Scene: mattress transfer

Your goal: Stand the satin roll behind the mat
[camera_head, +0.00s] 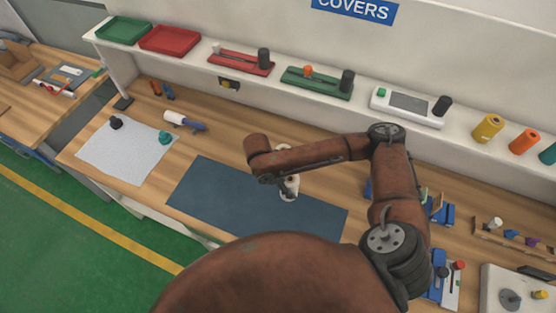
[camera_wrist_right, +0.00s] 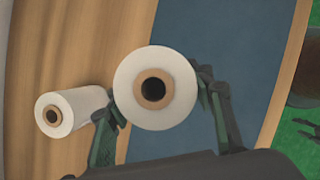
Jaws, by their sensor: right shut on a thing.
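A white roll with a brown cardboard core (camera_wrist_right: 152,89) is between the fingers of my right gripper (camera_wrist_right: 160,112), which is shut on it. The wrist view looks at the roll end-on. In the head view this roll (camera_head: 290,187) shows partly beside my right gripper, over the blue mat (camera_head: 216,190). The mat also shows in the wrist view (camera_wrist_right: 205,35). A second white roll (camera_wrist_right: 72,110) is on the bare wood behind the mat; in the head view my arm hides most of it. No label tells which roll is satin.
A grey-white cloth (camera_head: 120,150) with small dark and teal things lies left of the mat. A white and blue tool (camera_head: 184,121) lies behind it. A shelf with trays and colored spools runs along the back. Blue holders stand right of the mat.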

